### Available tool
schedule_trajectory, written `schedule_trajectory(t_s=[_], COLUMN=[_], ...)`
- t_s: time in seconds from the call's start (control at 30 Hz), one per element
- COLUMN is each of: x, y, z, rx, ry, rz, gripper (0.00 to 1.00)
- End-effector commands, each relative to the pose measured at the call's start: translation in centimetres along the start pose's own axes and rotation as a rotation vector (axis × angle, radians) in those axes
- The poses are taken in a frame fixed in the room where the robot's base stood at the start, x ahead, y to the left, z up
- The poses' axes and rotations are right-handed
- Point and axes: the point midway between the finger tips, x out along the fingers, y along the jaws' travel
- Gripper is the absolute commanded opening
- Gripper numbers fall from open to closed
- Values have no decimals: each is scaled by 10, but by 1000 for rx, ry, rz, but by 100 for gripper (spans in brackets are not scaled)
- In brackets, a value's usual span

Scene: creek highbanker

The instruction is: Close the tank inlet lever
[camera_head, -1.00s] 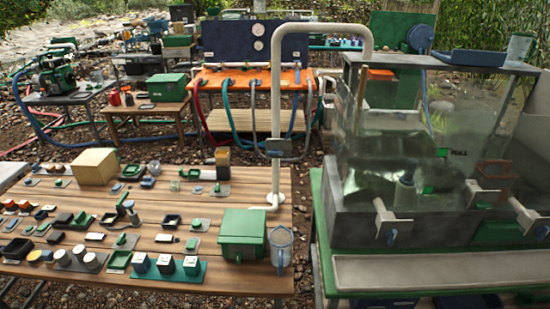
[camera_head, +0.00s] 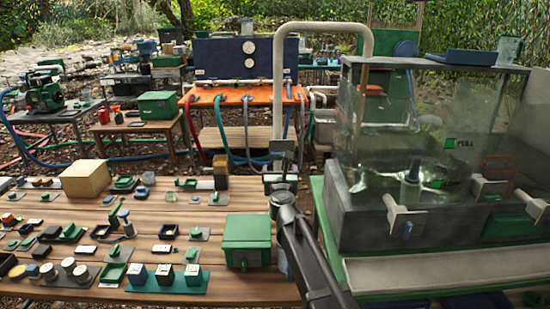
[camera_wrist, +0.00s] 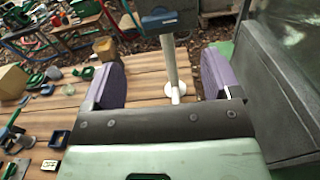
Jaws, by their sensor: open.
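A pale standing pipe (camera_head: 278,95) rises from the plank table and bends over toward the clear-walled tank (camera_head: 400,220). A grey valve block (camera_head: 283,146) sits on its upright; the wrist view shows the block with a dark blue part (camera_wrist: 158,18) at the top of the picture. I cannot tell for sure that this part is the inlet lever, or how it is turned. My gripper (camera_head: 281,182) is in front of the pipe, below the block. In the wrist view its two purple-padded fingers (camera_wrist: 160,82) stand apart, with the pipe seen beyond the gap. Nothing is held.
A green box (camera_head: 246,240) stands on the table left of my arm. The tank's wall is close on the right, with pale handles (camera_head: 402,215) on its front. Many small parts cover the table's left side. An orange bench (camera_head: 245,95) stands behind.

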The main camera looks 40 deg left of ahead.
Motion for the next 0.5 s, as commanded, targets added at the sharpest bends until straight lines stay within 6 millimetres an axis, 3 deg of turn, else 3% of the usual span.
schedule_trajectory(t_s=[0.17, 0.5], x=[25, 100], y=[0, 0], z=[0, 0], rx=[-3, -5], ry=[0, -1], rz=[1, 1], gripper=[83, 83])
